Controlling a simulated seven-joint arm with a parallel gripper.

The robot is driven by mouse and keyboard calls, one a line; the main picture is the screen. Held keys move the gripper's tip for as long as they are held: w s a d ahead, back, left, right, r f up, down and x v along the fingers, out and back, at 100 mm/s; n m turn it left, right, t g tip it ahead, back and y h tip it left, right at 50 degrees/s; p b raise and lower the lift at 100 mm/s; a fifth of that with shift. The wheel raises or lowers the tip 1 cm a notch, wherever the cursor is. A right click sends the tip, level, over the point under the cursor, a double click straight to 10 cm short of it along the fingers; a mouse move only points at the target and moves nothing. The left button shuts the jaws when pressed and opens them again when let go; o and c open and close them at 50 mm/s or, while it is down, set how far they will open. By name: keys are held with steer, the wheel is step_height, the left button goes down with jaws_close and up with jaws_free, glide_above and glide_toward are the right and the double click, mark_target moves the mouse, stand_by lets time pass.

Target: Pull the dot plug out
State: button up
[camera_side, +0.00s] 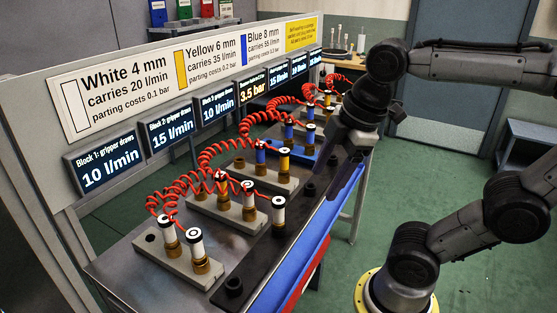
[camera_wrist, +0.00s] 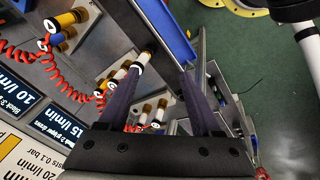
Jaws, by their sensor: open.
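Several plugs with marked tops stand in grey blocks and a black rail in the side view. The front block (camera_side: 158,258) holds a left white plug (camera_side: 168,232) and a right white plug (camera_side: 196,246). Another white plug (camera_side: 278,212) stands in the black rail (camera_side: 258,257). The top marks are too small for me to tell surely which is the dot. My gripper (camera_side: 338,175) is above the right side of the bench, toward its far end, with its fingers apart. In the wrist view my gripper (camera_wrist: 161,70) is open, and plugs show beside and behind its left finger.
Red coiled hoses (camera_side: 205,155) run between plugs along the bench. Empty sockets (camera_side: 233,286) stand on the rail. The display panel (camera_side: 105,160) rises along the left. A blue strip (camera_side: 312,240) edges the bench. A block with yellow and blue plugs (camera_side: 270,172) stands mid-bench.

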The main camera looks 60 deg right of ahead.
mark_target(279, 212)
steer(key=w+r+n+g, duration=0.1)
steer(key=w+n+g, duration=0.3)
steer(key=w+n, duration=0.45)
steer(key=shift+m, duration=0.95)
steer(key=f, duration=0.4)
steer(key=w+f, duration=0.1)
steer(key=f, duration=0.9)
steer(key=shift+w, duration=0.3)
jaws_close()
